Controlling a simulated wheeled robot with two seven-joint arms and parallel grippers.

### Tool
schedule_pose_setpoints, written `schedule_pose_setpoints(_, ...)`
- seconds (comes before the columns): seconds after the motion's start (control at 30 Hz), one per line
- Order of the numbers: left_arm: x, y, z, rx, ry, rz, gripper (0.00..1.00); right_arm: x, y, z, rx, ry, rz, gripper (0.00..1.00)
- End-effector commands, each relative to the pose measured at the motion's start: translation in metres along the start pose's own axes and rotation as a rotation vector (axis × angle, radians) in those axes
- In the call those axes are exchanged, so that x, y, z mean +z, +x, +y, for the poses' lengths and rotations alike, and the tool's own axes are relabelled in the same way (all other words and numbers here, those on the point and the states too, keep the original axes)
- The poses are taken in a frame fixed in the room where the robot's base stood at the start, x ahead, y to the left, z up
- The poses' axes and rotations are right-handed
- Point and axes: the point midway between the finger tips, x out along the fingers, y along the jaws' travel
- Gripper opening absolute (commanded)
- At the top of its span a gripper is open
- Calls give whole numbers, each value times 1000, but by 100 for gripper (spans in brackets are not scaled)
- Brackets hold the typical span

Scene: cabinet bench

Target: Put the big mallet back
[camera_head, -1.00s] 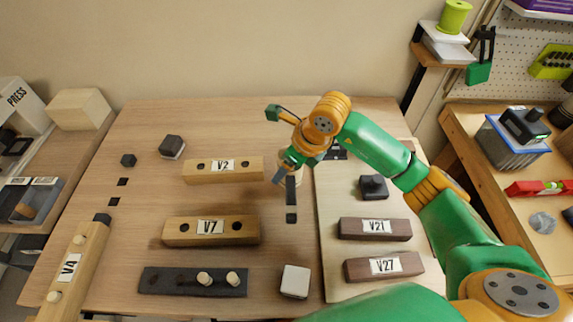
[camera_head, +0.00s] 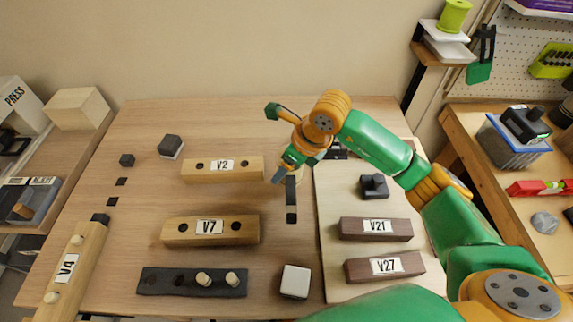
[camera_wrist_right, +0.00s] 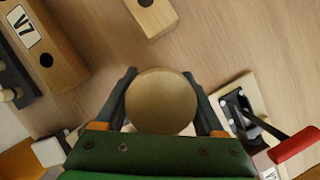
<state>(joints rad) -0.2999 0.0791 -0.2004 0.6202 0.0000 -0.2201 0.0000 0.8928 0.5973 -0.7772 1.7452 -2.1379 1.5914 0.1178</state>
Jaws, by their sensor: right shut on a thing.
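My right gripper (camera_head: 284,171) hangs low over the middle of the bench, just right of the block marked V2. In the right wrist view its two fingers (camera_wrist_right: 163,100) are shut on a round, pale wooden piece (camera_wrist_right: 160,102), seen end-on. It looks like the big mallet, but its shape below the round end is hidden. In the head view the gripper and wrist cover nearly all of it. Dark slots (camera_head: 291,217) in the bench top show just below the gripper. My left gripper is not in view.
Wooden blocks V2 (camera_head: 245,171) and V7 (camera_head: 180,232), a black holed bar (camera_head: 165,281) with two pegs and a white block (camera_head: 295,281) are nearby. A pale board (camera_head: 332,270) at right bears dark blocks V21 (camera_head: 350,229) and V27 (camera_head: 355,270). Block V4 (camera_head: 88,250) lies at left.

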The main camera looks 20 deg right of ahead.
Motion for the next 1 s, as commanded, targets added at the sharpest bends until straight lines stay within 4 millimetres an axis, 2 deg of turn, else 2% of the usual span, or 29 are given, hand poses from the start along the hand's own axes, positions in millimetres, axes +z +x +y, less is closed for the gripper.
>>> schedule_pose_setpoints(0.6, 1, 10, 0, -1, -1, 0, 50, -3, 8, 0, 1, 1, -1, 0)
schedule_pose_setpoints(1.0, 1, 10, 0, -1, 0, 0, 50, -3, 8, 0, 0, 0, -1, 0)
